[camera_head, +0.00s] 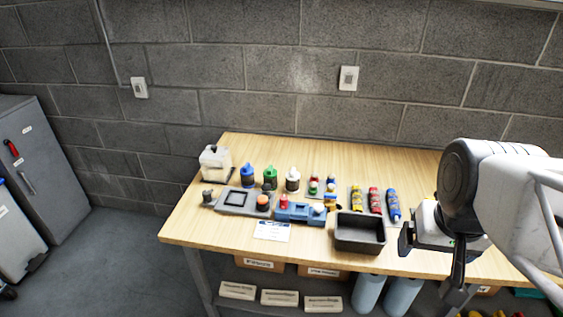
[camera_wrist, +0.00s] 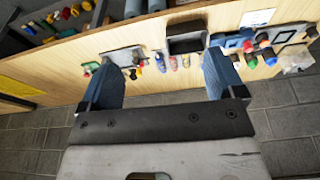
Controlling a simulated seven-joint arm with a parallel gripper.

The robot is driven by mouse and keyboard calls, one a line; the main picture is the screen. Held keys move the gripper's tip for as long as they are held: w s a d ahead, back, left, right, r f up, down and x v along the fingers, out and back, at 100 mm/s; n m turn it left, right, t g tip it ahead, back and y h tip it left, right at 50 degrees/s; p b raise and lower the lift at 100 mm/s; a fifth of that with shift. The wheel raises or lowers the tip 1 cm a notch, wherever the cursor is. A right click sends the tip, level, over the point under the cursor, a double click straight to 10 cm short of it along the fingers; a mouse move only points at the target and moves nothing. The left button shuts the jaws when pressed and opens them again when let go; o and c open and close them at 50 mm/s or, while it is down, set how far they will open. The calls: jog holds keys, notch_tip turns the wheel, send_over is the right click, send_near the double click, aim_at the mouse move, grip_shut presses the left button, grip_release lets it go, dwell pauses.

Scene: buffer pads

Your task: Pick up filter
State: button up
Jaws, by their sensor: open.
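I cannot tell for sure which thing is the filter. A grey tray (camera_head: 233,208) with a black square frame (camera_head: 237,198) lies at the left of the table, with an orange round piece (camera_head: 263,202) on its right part. Right of it is a blue fixture (camera_head: 296,213) with a red and a pale round top. My gripper (camera_head: 432,258) is at the table's right, beyond the black bin (camera_head: 360,233), well apart from the tray. In the wrist view my gripper (camera_wrist: 160,60) has its blue-grey fingers wide apart with nothing between them.
Yellow, red and blue tubes (camera_head: 374,199) lie behind the bin. A white paper (camera_head: 272,230) lies in front. My arm hides the table's right side.

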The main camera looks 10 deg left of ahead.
jog(key=w+a+r+m, duration=0.1)
jog(key=w+a+m, duration=0.15)
jog(key=w, duration=0.55)
jog(key=w+a+r+m, duration=0.1)
jog(key=w+a+m, duration=0.15)
jog(key=w, duration=0.65)
jog(key=m+g+y, duration=0.2)
jog(key=m+g, duration=0.1)
jog(key=m, duration=0.9)
send_over(270, 167)
jog(key=d, duration=0.1)
jog(key=f, duration=2.3)
jog(key=shift+s+d+f, duration=0.1)
jog(key=shift+s+d, duration=0.05)
jog(key=shift+d, duration=0.05)
jog(key=shift+a+f, duration=0.3)
jog(key=shift+f, duration=0.05)
jog(key=shift+a+f, duration=0.2)
jog(key=shift+f, duration=1.1)
